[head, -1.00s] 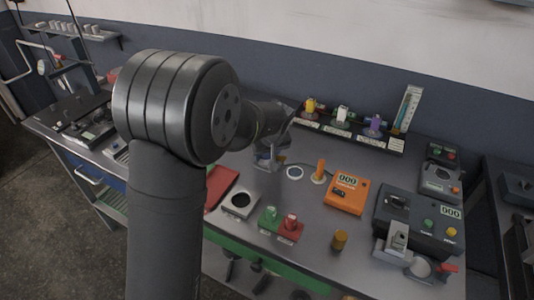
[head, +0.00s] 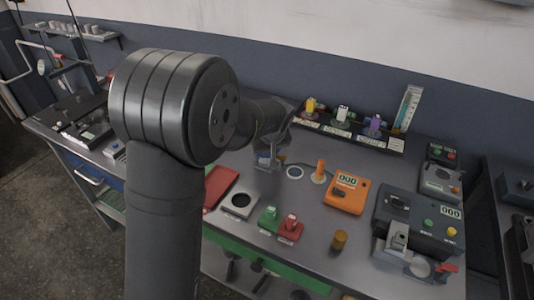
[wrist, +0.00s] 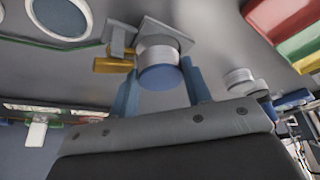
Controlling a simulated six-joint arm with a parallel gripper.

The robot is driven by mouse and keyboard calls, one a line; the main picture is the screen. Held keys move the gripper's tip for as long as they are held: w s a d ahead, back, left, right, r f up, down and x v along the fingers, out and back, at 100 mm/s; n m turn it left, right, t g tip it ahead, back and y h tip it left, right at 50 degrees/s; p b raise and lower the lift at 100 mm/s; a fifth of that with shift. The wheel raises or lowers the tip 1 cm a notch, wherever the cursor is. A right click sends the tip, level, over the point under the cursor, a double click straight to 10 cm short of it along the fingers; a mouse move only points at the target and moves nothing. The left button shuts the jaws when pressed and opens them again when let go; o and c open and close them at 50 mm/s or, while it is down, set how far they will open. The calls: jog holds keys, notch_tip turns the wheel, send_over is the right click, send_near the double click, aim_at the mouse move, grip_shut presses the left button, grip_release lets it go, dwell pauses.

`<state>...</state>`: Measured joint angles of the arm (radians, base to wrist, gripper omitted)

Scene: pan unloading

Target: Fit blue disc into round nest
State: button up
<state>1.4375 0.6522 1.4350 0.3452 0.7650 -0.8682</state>
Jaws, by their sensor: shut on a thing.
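My gripper (head: 267,163) is over the middle of the bench, left of the white round pad. In the wrist view its two blue fingers (wrist: 160,90) stand on either side of the blue disc (wrist: 159,77), shut on it. A pale silvery cylinder (wrist: 157,48) shows directly behind the disc; I cannot tell whether they are joined. In the head view the disc is hidden at the fingers. A grey square plate with a round dark opening (head: 237,214), which looks like the round nest, lies on the bench in front of my gripper, apart from it.
The white round pad (head: 294,172) stands beside an orange peg (head: 319,170). An orange meter box (head: 346,192) is to the right. A red board (head: 220,184) lies left of the plate, and green (head: 269,218) and red (head: 290,230) blocks lie right of it.

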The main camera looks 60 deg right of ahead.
jog(key=shift+r, duration=2.25)
